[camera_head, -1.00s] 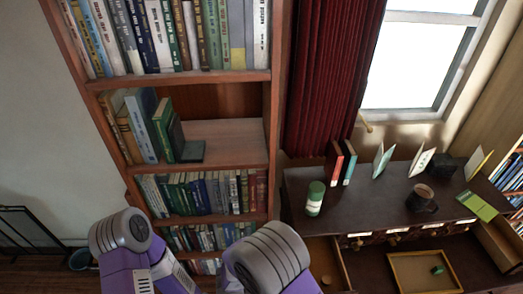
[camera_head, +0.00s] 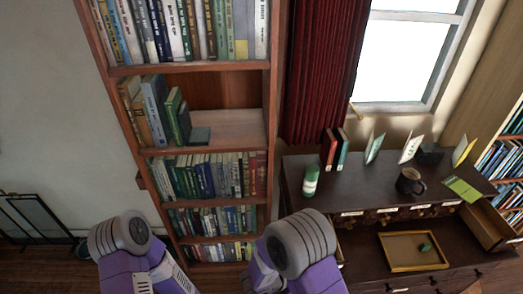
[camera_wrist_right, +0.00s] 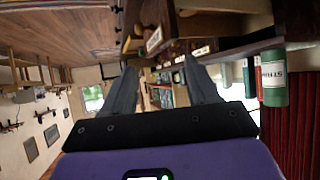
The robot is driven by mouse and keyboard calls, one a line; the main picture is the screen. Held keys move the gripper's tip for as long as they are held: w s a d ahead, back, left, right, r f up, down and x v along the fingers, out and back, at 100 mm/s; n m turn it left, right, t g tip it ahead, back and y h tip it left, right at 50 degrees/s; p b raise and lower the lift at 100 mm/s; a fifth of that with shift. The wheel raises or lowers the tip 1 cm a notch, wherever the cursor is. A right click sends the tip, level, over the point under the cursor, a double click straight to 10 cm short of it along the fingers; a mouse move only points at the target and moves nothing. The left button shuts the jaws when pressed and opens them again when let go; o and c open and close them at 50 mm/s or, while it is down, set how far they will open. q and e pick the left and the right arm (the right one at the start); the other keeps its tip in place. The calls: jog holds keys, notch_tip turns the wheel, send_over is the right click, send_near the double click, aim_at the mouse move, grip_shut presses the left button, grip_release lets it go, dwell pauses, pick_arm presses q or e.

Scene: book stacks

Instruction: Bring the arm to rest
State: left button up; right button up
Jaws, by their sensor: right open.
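My two purple arms with grey joint covers rise at the bottom of the head view; the right arm (camera_head: 300,248) is in front of the lower shelves and my left arm (camera_head: 122,240) is to its left. Neither gripper shows in the head view. In the right wrist view my right gripper (camera_wrist_right: 163,82) is open, its two grey fingers apart with nothing between them. The wrist picture looks turned over, with the floor at the top. My left gripper is out of sight.
A bookcase (camera_head: 272,110) with rows of books stands ahead. A dark desk (camera_head: 375,195) to the right bears a green can (camera_head: 310,181), upright books, a mug (camera_head: 409,181) and a green booklet (camera_head: 462,189). A shallow tray (camera_head: 450,262) lies lower. A red curtain (camera_head: 325,70) hangs behind.

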notch_tip(320, 180, down, 7)
jog(key=w+d+n+y, duration=0.1)
jog(key=n+y, duration=0.2)
jog(key=y, duration=0.1)
jog(key=s+a+f+n+g+y, duration=0.2)
jog(key=s+f+n+y, duration=0.1)
jog(key=s+y, duration=0.3)
jog(key=s+a+f+n+g+y, duration=0.2)
jog(key=s+f+n+g+y, duration=0.15)
jog(key=s, duration=0.45)
notch_tip(320, 180, down, 9)
jog(key=b, duration=1)
jog(key=shift+s+a+t+y, duration=0.15)
jog(key=shift+a+t+y, duration=0.2)
jog(key=shift+f, duration=0.1)
jog(key=shift+c, duration=0.2)
